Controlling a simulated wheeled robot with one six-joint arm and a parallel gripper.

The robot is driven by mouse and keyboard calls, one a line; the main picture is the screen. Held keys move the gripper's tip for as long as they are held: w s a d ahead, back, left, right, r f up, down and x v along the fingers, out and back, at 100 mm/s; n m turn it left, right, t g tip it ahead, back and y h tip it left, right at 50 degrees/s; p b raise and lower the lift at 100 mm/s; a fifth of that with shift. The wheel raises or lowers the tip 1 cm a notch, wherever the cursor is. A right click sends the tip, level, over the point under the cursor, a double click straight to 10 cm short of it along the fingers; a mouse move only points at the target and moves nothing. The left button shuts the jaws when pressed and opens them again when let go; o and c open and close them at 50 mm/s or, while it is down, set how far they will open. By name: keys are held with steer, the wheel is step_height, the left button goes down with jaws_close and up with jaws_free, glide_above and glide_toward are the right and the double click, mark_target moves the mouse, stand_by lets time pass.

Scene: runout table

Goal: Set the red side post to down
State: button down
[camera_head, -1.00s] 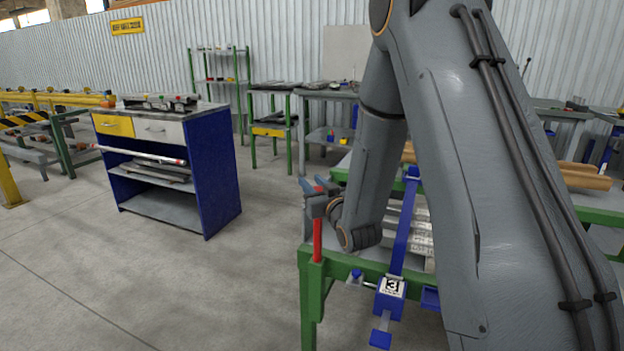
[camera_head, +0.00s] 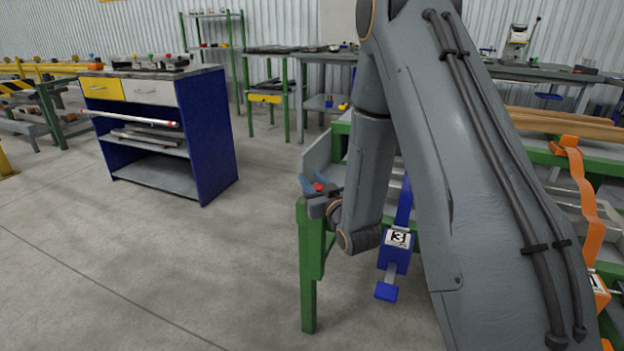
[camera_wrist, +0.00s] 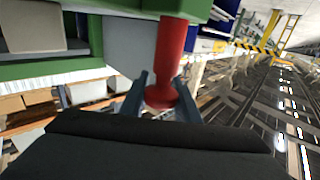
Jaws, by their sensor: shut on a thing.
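My gripper (camera_head: 321,189) is at the top of the green corner upright (camera_head: 309,262) of the table, low over its end. It is shut on the red side post (camera_head: 318,187), of which only a small red top shows between the fingers in the head view. In the wrist view, the gripper's fingers (camera_wrist: 162,90) lie on both sides of the red side post (camera_wrist: 172,48) near its round knob. A length of red shaft shows there between the knob and the green frame (camera_wrist: 60,68). In the head view no red shaft shows below my gripper.
A blue clamp-like stop marked 3 (camera_head: 397,240) hangs right of the upright, and an orange one marked 1 (camera_head: 580,190) is farther right. A blue cabinet (camera_head: 210,135) stands at the left. The floor between it and the table is clear.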

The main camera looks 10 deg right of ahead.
steer(key=shift+s+f, duration=0.1)
steer(key=shift+f, duration=0.2)
steer(key=c, duration=1.5)
jaws_free()
steer(key=shift+o, duration=0.7)
steer(key=s+d, duration=0.1)
steer(key=s, duration=0.6)
steer(key=shift+s, duration=0.3)
steer(key=shift+w, duration=0.1)
